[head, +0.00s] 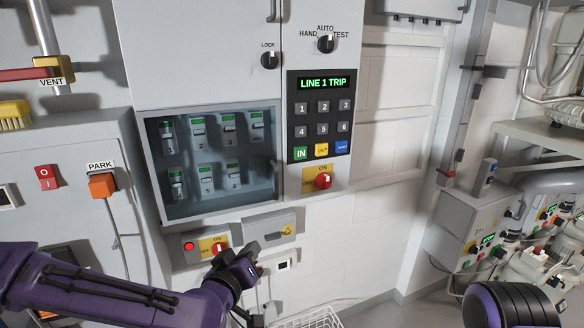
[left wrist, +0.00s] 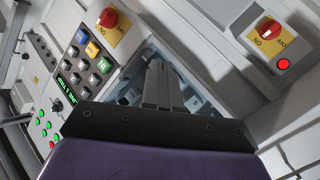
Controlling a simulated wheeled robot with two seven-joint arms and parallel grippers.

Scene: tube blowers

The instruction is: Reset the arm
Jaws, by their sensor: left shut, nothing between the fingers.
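My left arm (head: 90,283) comes in from the lower left, purple with black joints. My left gripper (head: 251,256) is in front of the wall just below the grey cabinet, by the small switch boxes. In the left wrist view its grey fingers (left wrist: 156,72) are together with nothing between them. Behind them shows the cabinet's glazed window. My right gripper is not in view; a purple and black link (head: 495,305) at the lower right seems to be mine.
The cabinet's keypad panel (head: 320,115) reads "LINE 1 TRIP". A red rotary switch (head: 322,181) sits below it. Another switch box (head: 205,246) and a grey box (head: 268,231) are close to my left gripper. A wire basket (head: 308,318) is below. White wall lies to the right.

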